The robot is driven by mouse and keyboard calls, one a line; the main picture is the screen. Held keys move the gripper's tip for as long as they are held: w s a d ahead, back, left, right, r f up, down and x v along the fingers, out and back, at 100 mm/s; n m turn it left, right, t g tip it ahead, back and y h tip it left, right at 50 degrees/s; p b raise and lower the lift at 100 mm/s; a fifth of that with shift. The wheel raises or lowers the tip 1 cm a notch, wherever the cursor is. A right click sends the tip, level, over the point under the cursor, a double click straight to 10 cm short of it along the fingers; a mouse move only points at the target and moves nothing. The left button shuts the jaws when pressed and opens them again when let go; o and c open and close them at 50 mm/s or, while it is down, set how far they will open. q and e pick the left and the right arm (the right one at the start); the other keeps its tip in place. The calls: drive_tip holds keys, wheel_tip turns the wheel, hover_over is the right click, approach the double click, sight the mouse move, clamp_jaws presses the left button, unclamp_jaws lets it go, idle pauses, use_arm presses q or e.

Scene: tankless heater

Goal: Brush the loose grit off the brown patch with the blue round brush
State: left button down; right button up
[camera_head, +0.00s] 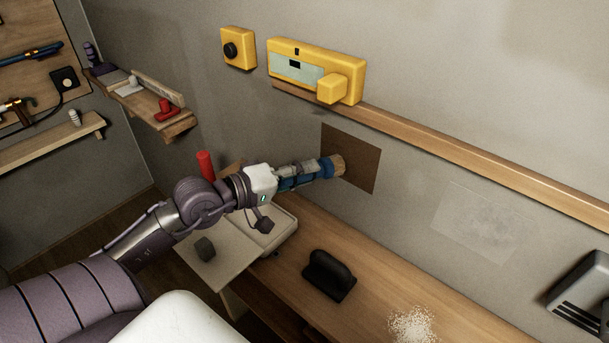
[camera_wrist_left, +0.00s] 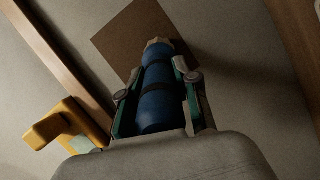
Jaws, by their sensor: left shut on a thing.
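The brown patch (camera_head: 362,160) is a flat dark square on the grey wall under the wooden rail; it also shows in the left wrist view (camera_wrist_left: 122,38). My left gripper (camera_head: 308,174) is shut on the blue round brush (camera_head: 327,167), whose blue body with dark bands fills the middle of the left wrist view (camera_wrist_left: 160,95). The brush's tan bristle end points at the patch and overlaps its left part in the head view. I cannot tell whether the bristles touch the patch. No grit can be made out on the patch. My right gripper is not in view.
A wooden bench (camera_head: 355,285) runs below the patch, with a black-handled block (camera_head: 329,275) and pale grains (camera_head: 413,324) on it. A yellow level-like device (camera_head: 315,72) sits above the wooden rail (camera_head: 450,150). A grey box (camera_head: 583,297) is at the right.

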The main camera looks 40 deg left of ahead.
use_arm(q)
drive_tip(key=shift+d+r+p, duration=0.15)
drive_tip(key=shift+d+p, duration=0.15)
drive_tip(key=shift+d, duration=0.55)
drive_tip(key=shift+s+d, duration=0.15)
drive_tip(key=shift+d, duration=0.5)
drive_tip(key=shift+a, duration=0.1)
drive_tip(key=shift+a+r, duration=0.45)
drive_tip(key=shift+a, duration=0.2)
drive_tip(key=shift+f+b, duration=1.2)
drive_tip(key=shift+b, duration=0.4)
